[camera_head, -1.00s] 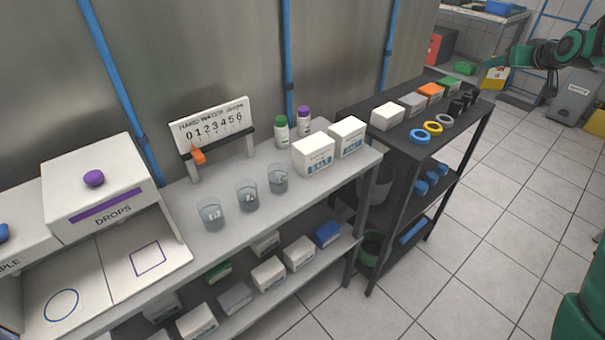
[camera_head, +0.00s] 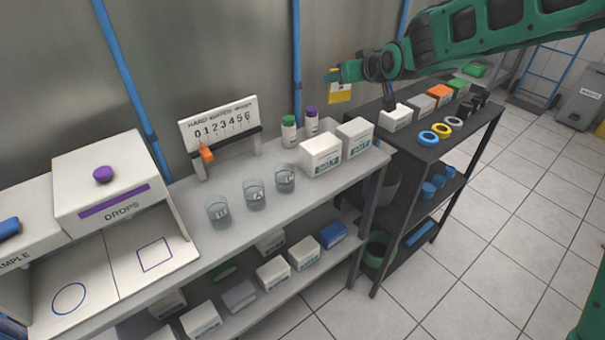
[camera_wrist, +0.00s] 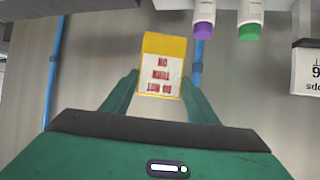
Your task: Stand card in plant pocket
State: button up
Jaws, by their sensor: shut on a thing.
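My gripper (camera_head: 335,76) is shut on a yellow-edged card (camera_head: 340,93) and holds it in the air near the wall, above the right end of the bench. In the wrist view the card (camera_wrist: 161,66) sits between the two green fingertips (camera_wrist: 160,88). It has a yellow band and red lettering on white, which appears upside down there. I cannot pick out a plant pocket in either view.
A purple-capped bottle (camera_head: 311,122) and a green-capped bottle (camera_head: 289,131) stand below the card. White boxes (camera_head: 321,156), clear beakers (camera_head: 255,194) and a number board (camera_head: 219,130) share the bench. A dark rack (camera_head: 440,145) stands at right.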

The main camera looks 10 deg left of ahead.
jog(key=s+a+n+g+y, duration=0.1)
jog(key=s+a+n, duration=0.1)
jog(key=s+a, duration=1.1)
jog(key=s+a+n+g+y, duration=0.1)
jog(key=s+a+y, duration=0.1)
jog(key=s+a, duration=1.05)
jog(key=shift+w+d+f, duration=0.7)
jog(key=shift+d+f, duration=1.25)
jog(key=shift+f, duration=0.05)
jog(key=shift+w+d+f, duration=0.7)
jog(key=shift+d+f, duration=1.2)
jog(key=shift+f, duration=0.05)
jog(key=shift+w+d+f, duration=0.7)
jog(key=shift+d+f, duration=1.25)
jog(key=shift+f, duration=0.05)
jog(key=o, duration=1.1)
jog(key=shift+f, duration=0.1)
jog(key=v, duration=1.2)
jog(key=shift+w+r, duration=0.1)
jog(key=shift+r, duration=0.15)
